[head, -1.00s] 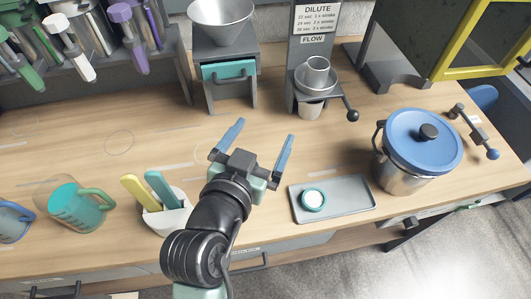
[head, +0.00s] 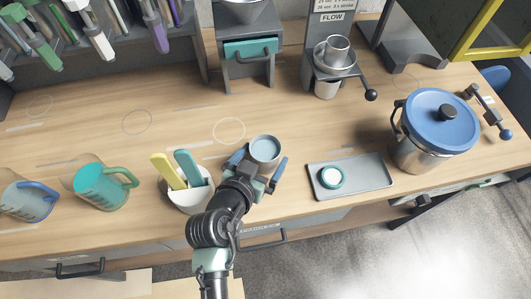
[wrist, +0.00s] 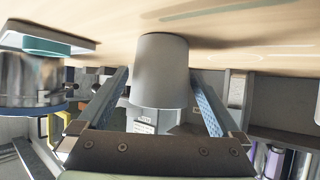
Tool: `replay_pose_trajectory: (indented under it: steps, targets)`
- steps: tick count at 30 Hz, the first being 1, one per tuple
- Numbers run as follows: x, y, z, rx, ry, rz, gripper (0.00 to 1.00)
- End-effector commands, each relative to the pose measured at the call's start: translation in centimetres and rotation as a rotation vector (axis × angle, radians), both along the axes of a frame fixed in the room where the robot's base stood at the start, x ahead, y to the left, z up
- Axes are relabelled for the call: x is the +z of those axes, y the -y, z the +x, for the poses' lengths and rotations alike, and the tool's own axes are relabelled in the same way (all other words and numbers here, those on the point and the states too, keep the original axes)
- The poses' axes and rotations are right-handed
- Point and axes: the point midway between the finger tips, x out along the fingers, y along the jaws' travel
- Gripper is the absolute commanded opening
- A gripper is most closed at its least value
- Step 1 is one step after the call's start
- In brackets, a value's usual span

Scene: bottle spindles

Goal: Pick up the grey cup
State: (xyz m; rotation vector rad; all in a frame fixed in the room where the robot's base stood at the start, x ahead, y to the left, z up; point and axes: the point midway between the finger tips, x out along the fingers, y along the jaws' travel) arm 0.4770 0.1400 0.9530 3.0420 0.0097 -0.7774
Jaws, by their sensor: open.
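The grey cup (head: 265,148) stands on the wooden counter in the head view, its round top facing up. My gripper (head: 258,166) is open, with one blue finger on each side of the cup. The wrist view shows the cup (wrist: 161,72) as a plain tapered grey body between the two spread fingers (wrist: 160,80). Narrow gaps show between the cup and the fingers there, so it does not look gripped. The far side of the cup is hidden.
A white holder (head: 190,197) with yellow and teal handles stands close left of my gripper. A grey tray (head: 375,172) with a small teal-rimmed jar (head: 331,179) lies to the right. A blue-lidded pot (head: 421,150) is farther right. A dispenser (head: 338,62) stands behind.

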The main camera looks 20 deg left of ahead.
Motion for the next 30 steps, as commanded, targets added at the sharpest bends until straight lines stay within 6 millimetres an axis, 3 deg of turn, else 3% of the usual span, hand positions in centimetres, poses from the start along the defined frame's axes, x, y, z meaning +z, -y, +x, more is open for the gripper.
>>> replay_pose_trajectory:
  steps: [10,20,30]
  targets:
    - [-2.0,0.0,3.8,-0.001,0.0,0.0,1.0]
    - [-2.3,0.0,4.2,0.0,0.0,0.001,1.0]
    - [-2.3,0.0,4.2,0.0,0.0,0.001,0.39]
